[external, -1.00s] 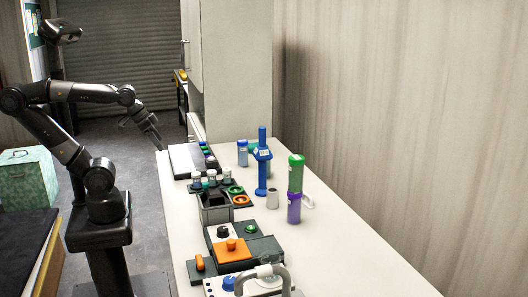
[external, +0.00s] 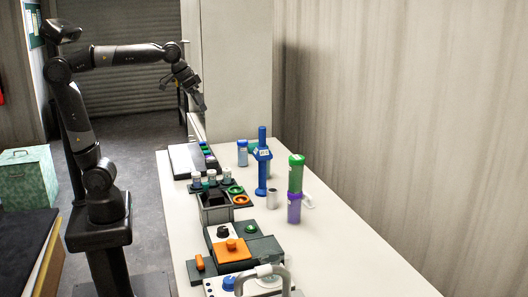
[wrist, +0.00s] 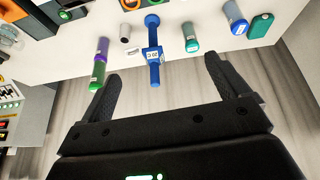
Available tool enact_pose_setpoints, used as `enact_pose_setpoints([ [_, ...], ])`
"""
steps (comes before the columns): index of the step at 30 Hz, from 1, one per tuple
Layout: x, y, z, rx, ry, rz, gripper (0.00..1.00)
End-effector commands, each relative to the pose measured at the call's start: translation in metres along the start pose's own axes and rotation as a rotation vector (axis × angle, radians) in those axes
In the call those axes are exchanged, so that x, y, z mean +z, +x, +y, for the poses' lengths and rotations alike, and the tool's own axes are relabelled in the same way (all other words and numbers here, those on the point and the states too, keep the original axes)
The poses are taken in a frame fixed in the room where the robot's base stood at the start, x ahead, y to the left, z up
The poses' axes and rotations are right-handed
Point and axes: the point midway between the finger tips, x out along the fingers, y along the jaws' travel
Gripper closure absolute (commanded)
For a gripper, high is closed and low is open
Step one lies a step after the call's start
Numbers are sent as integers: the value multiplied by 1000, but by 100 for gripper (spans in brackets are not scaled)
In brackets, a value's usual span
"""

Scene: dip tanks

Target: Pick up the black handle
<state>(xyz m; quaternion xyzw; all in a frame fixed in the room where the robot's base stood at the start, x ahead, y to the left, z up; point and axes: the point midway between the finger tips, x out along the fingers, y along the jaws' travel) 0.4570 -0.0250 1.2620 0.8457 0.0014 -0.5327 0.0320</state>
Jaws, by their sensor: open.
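My gripper (external: 198,100) is raised above the far end of the white table, open and empty, pointing down to the right. In the wrist view my gripper (wrist: 165,86) shows its two dark fingers spread apart, with nothing between them. A black block-like thing (external: 216,196) sits in a grey open-topped bin (external: 217,214) near the left side of the table. It may be the black handle, but it is too small to tell. My gripper is well apart from it. No black handle can be clearly made out in the wrist view.
A blue upright tool (external: 262,163) stands mid-table, also in the wrist view (wrist: 153,55). A green-and-purple bottle stack (external: 295,190) and a grey cylinder (external: 272,199) stand nearby. An orange-topped box (external: 232,250) is in front. The table's right front is clear.

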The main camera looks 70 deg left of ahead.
Motion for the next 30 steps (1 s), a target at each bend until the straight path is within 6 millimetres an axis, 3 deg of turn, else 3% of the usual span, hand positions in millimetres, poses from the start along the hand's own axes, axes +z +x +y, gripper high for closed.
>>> enact_pose_setpoints([
  [1, -19, 6, 6, 0, -3, -8, 8],
  [6, -75, 25, 27, -2, -18, -21, 8],
  [15, -160, 79, 73, -19, -38, -40, 8],
  [24, -219, 149, 132, -45, -44, -50, 8],
  [30, -236, 184, 161, -58, -43, -51, 8],
])
